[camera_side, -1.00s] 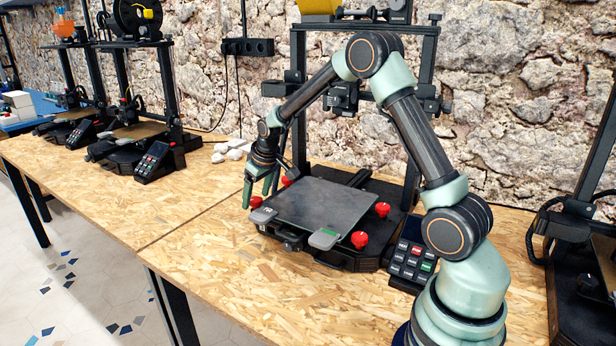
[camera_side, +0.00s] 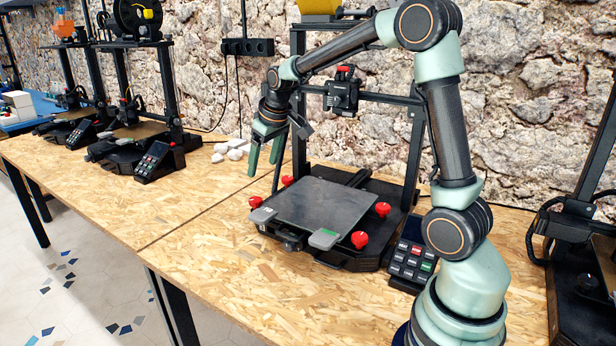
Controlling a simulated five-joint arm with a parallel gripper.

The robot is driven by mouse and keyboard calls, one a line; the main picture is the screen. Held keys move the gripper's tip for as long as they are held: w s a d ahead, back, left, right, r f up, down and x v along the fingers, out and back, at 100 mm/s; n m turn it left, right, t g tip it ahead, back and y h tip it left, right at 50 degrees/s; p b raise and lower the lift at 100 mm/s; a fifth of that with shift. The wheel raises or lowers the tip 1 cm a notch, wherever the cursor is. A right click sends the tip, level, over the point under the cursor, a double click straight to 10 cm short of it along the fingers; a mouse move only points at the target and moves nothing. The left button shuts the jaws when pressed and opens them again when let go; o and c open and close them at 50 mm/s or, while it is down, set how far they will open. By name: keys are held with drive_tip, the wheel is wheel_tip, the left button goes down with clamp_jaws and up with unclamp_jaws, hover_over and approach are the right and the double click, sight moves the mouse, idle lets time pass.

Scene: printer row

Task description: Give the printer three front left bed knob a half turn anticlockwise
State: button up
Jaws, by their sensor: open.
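The printer with its dark square bed (camera_side: 318,207) stands on the wooden table under my arm. Its front left bed knob (camera_side: 255,201) is red and shows at the bed's left corner, beside a grey clip. Other red knobs show at the rear left (camera_side: 288,180), rear right (camera_side: 382,209) and front right (camera_side: 359,240). My gripper (camera_side: 264,168) points down with its pale green fingers apart and empty. It hangs in the air above the front left knob, clear of it. I cannot tell the knob's turn angle.
The printer's upright frame (camera_side: 410,150) stands behind the bed. A keypad (camera_side: 411,262) sits at its right. White stones (camera_side: 232,149) lie at the back by the wall. Other printers stand at left and right. The table's front left is bare.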

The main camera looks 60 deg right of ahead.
sight(257, 199)
drive_tip(key=shift+s+r, duration=0.1)
drive_tip(key=shift+r, duration=0.1)
drive_tip(key=w+f+m, duration=0.1)
drive_tip(key=f, duration=0.2)
drive_tip(key=w+f+m, duration=0.1)
drive_tip(key=f, duration=0.3)
drive_tip(key=w+d+f+m, duration=0.1)
drive_tip(key=w+f+m, duration=0.1)
drive_tip(key=f, duration=0.2)
drive_tip(key=shift+w+f, duration=0.1)
drive_tip(key=shift+f, duration=0.05)
idle(0.4)
drive_tip(key=shift+c, duration=0.3)
clamp_jaws()
drive_tip(key=shift+d+n, duration=0.15)
drive_tip(key=shift+n, duration=1.65)
